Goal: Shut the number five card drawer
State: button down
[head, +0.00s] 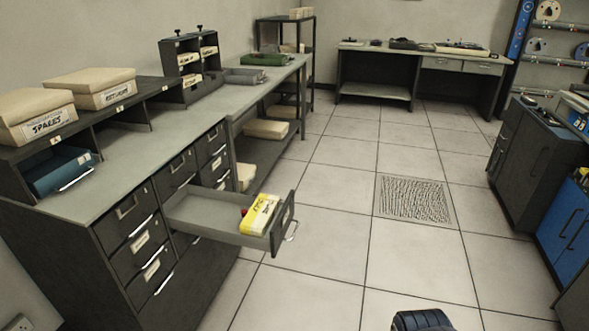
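One drawer (205,222) of the dark card cabinet (70,255) stands pulled far out to the right, over the floor. It is a shallow grey tray with a dark front and a metal handle (291,232). A yellow, labelled card pack (260,215) lies in it near the front, with a small red thing (243,211) beside it. I cannot read a number on this drawer. The cabinet's other drawers (133,222) look shut. My gripper is not in view; only a dark piece, probably of my arm, shows at the bottom edge.
A shelved bench (270,95) continues behind. Dark and blue cabinets (535,150) stand at the right. The tiled floor (330,240) in front of the open drawer is clear, with a grate (413,199) farther back.

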aim_at(208, 212)
jog(key=i+j+z, duration=0.4)
jog(key=i+j, duration=0.45)
jog(key=j, duration=0.15)
